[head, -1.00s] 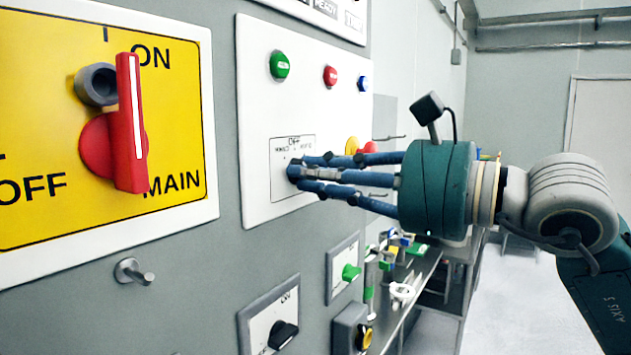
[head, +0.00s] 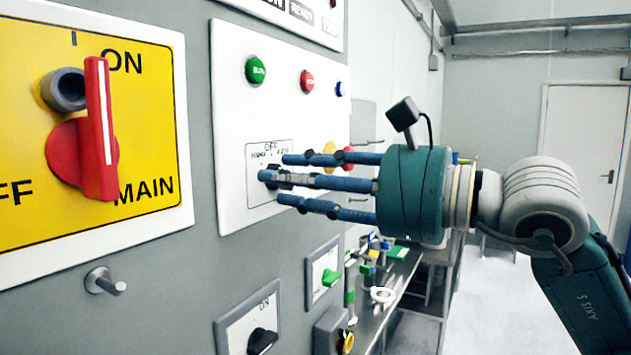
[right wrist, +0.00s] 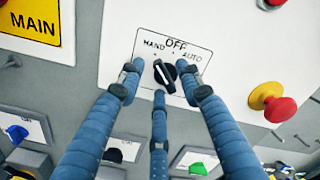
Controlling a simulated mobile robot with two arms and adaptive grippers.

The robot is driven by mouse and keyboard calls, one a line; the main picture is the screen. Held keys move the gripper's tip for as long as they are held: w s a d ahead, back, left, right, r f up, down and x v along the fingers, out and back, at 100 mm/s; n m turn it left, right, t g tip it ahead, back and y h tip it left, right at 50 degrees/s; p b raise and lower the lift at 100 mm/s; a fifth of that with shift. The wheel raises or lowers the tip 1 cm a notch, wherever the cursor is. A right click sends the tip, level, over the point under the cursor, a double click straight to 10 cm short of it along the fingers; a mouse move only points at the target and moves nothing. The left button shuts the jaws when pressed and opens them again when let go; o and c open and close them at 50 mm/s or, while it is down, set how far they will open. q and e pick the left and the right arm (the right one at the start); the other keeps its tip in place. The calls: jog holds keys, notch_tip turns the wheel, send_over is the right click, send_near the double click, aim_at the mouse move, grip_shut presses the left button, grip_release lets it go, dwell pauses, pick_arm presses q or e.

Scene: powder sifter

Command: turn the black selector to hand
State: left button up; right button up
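The black selector (right wrist: 166,77) sits on a white panel under the printed words HAND, OFF and AUTO. In the right wrist view its white line slants up and left, toward HAND. My right gripper (head: 276,178) reaches the panel from the right in the head view. Its blue fingers are spread around the selector, also in the right wrist view (right wrist: 159,82), with gaps at the two side fingers. Whether the middle finger touches the selector I cannot tell. In the head view the fingers mostly hide the selector. My left gripper is not in view.
On the same panel are a green button (head: 256,70), a red button (head: 307,81) and a red mushroom button on yellow (right wrist: 277,105). A red main switch (head: 97,135) is at left. Other switches (head: 262,338) lie below. A bench (head: 400,290) stands beyond.

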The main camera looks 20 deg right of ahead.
jog(key=v, duration=1.1)
jog(key=shift+s+d, duration=0.2)
jog(key=shift+s, duration=0.05)
jog(key=shift+r, duration=0.1)
